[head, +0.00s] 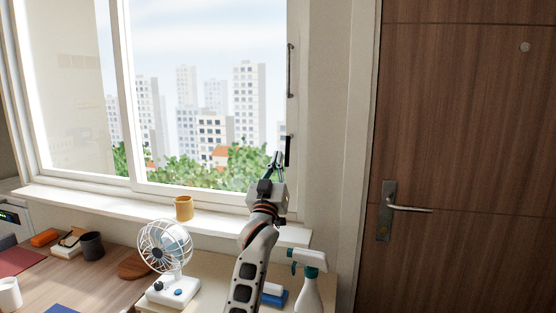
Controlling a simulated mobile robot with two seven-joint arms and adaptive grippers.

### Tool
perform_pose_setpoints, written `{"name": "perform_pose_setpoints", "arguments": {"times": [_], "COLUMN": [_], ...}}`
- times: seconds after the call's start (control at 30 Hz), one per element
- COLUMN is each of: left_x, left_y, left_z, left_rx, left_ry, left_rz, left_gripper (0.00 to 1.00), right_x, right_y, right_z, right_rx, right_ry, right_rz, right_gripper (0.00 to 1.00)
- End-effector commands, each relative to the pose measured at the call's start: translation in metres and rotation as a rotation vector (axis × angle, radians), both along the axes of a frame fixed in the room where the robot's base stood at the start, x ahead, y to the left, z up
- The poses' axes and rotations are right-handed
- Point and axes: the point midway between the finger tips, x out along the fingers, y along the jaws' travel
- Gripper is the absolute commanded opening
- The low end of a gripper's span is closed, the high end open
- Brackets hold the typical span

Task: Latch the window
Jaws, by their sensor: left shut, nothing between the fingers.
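The window (132,95) fills the upper left of the head view, with a white frame and two panes side by side. On the right frame post is a small dark latch handle (287,151), standing upright. A longer dark pull handle (291,70) is above it. My left gripper (277,158) is shut and empty, pointing up just left of the latch handle. I cannot tell whether the fingertips touch it. The gripper and arm hide part of the lower window frame. My right gripper is not in view.
A yellow cup (183,208) stands on the sill. A white fan (166,250) stands left of my arm, and a spray bottle (308,278) stands right of it. A wooden door (464,150) with a lever handle is at right. The desk holds several small items.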

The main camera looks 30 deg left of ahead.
Motion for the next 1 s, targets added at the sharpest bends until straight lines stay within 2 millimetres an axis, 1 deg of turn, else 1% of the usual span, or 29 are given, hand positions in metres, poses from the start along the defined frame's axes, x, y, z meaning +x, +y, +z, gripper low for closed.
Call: {"name": "perform_pose_setpoints", "arguments": {"times": [0.3, 0.5, 0.67, 0.87, 1.0], "left_x": [0.002, 0.002, 0.002, 0.002, 0.002], "left_y": [0.003, 0.003, 0.003, 0.008, 0.018], "left_z": [-0.001, -0.001, -0.001, 0.001, 0.003], "left_rx": [0.000, 0.000, 0.000, 0.001, 0.002], "left_ry": [0.000, 0.000, 0.000, 0.000, -0.002], "left_rz": [0.000, 0.000, 0.000, 0.000, -0.002], "left_gripper": [0.00, 0.00, 0.00, 0.00, 0.00], "right_x": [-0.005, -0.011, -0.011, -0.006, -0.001], "right_y": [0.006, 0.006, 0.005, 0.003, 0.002], "right_z": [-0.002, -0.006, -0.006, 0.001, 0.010], "right_rx": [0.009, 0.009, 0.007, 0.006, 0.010], "right_ry": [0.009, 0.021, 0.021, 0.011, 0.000], "right_rz": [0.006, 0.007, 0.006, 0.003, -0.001], "right_gripper": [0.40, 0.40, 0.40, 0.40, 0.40]}}
